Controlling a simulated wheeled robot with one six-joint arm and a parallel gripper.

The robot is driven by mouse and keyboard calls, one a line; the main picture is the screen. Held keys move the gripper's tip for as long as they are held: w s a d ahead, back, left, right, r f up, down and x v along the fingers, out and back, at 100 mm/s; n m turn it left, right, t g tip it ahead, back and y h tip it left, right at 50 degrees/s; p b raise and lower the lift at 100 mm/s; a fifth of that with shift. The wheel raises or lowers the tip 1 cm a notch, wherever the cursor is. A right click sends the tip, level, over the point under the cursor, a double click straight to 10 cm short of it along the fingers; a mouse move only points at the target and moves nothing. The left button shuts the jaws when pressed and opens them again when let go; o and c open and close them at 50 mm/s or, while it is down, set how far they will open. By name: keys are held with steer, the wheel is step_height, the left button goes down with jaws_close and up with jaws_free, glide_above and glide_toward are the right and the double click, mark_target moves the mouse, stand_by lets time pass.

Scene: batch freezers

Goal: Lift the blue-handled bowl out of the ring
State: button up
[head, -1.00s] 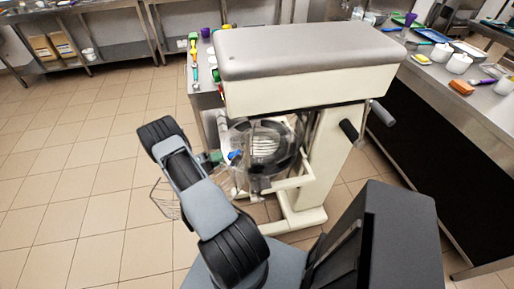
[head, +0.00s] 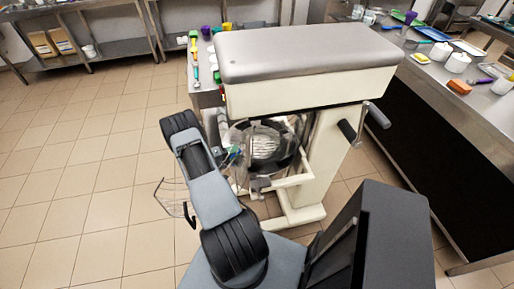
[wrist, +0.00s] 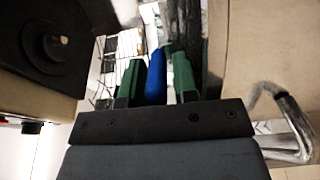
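The bowl (head: 244,166) sits in the ring under the mixer head, low on the machine, with a wire whisk (head: 265,147) inside it. Its rim is partly hidden, and I cannot tell how it rests in the ring. My gripper (head: 233,156) is at the bowl's left side. In the wrist view, the blue handle (wrist: 156,77) lies between the green fingers of my gripper (wrist: 157,72). The fingers are apart, with narrow gaps showing beside the handle. The ring is hardly visible there.
The mixer's head (head: 305,55) overhangs the bowl, and its column (head: 322,155) stands to the right. A loaded steel counter (head: 480,110) is at the far right. A thin wire frame (head: 172,197) shows left of my arm. Tiled floor at left is clear.

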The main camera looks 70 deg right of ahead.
jaws_close()
steer(key=shift+r, duration=0.15)
step_height(320, 180, up, 11)
steer(key=b, duration=0.1)
stand_by(0.9)
